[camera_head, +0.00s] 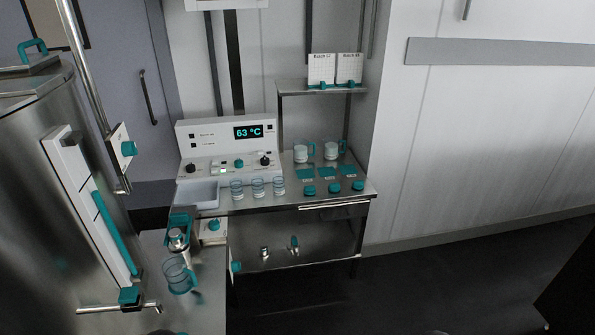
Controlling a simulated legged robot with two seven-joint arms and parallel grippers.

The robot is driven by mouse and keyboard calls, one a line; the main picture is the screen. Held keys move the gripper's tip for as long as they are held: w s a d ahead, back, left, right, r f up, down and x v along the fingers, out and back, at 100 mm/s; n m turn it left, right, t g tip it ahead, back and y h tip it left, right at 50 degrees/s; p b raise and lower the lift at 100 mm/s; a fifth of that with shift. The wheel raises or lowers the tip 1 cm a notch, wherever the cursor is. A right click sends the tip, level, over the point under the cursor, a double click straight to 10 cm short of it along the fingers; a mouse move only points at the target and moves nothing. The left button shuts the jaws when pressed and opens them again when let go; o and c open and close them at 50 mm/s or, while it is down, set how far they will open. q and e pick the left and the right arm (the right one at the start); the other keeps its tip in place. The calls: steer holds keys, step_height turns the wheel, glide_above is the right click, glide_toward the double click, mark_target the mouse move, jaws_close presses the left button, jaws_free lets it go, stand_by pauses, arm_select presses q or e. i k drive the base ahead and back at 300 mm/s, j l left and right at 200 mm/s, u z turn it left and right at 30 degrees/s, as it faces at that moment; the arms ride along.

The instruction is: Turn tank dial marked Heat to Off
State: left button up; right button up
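A large steel tank (40,200) fills the left side of the head view. A white plate beside it carries a teal knob (129,149); its marking is too small to read. A second teal knob (214,225) sits on a small white box beside the low counter. A white control console (218,150) on the steel table has a lit display reading 63 °C and black knobs at its left (190,168) and right (265,160). I cannot read which dial is marked Heat or where it points. Neither of my grippers is in view.
A clear jug with a teal handle (178,275) stands on the low counter (208,295) near the tank. The dark floor (430,275) at the right is clear.

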mark_target(265, 161)
steer(key=i+l+u, duration=0.15)
steer(key=u, duration=0.3)
steer(key=i+l+u, duration=0.3)
steer(key=u, duration=0.15)
steer(key=i+l+u, duration=0.2)
steer(key=u, duration=0.15)
steer(key=i+l+u, duration=0.2)
steer(key=l+u, duration=0.15)
steer(key=i+l+u, duration=0.15)
steer(key=l+u, duration=0.55)
steer(key=l, duration=0.15)
steer(key=i, duration=0.05)
